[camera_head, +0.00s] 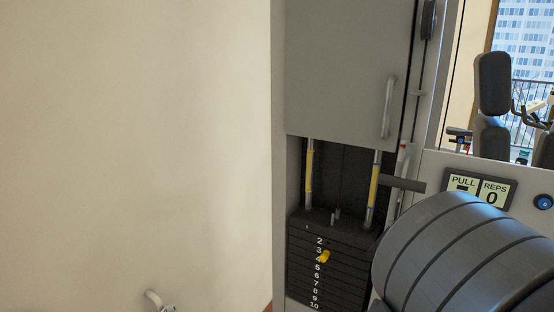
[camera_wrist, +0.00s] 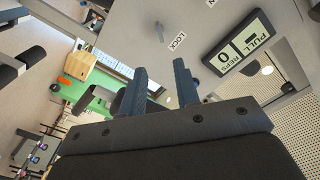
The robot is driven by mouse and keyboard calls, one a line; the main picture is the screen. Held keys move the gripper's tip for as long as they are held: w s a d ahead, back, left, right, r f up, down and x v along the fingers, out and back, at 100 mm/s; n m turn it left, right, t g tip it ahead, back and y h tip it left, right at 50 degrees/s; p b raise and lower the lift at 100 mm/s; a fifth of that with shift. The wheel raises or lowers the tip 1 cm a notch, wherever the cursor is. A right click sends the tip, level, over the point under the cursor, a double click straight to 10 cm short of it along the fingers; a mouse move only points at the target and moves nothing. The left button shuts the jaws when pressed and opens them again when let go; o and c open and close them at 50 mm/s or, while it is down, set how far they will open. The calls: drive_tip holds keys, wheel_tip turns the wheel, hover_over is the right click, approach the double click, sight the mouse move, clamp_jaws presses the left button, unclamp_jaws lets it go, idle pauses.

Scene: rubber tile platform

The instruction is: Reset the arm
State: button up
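My gripper (camera_wrist: 159,64) shows in the wrist view, with two dark blue-grey fingers standing apart and nothing visible between them. It is open and empty. Beyond the fingers are a grey panel with a small lever (camera_wrist: 160,32) beside the word LOCK, and a display (camera_wrist: 238,48) reading PULL, REPS and 0. I cannot make out my gripper in the head view. The same display (camera_head: 480,189) shows there at the right.
In the head view, a weight stack (camera_head: 305,275) with a yellow pin (camera_head: 324,257) sits under a grey cabinet door (camera_head: 345,60). A large dark ribbed roller (camera_head: 455,260) fills the lower right. A plain wall (camera_head: 130,140) covers the left. A black padded seat (camera_head: 492,85) stands behind.

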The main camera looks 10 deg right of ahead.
drive_tip(key=x, duration=1.5)
drive_tip(key=v, duration=1.7)
drive_tip(key=w+d+n, duration=1)
drive_tip(key=w+d, duration=0.2)
drive_tip(key=shift+n, duration=0.3)
idle(0.4)
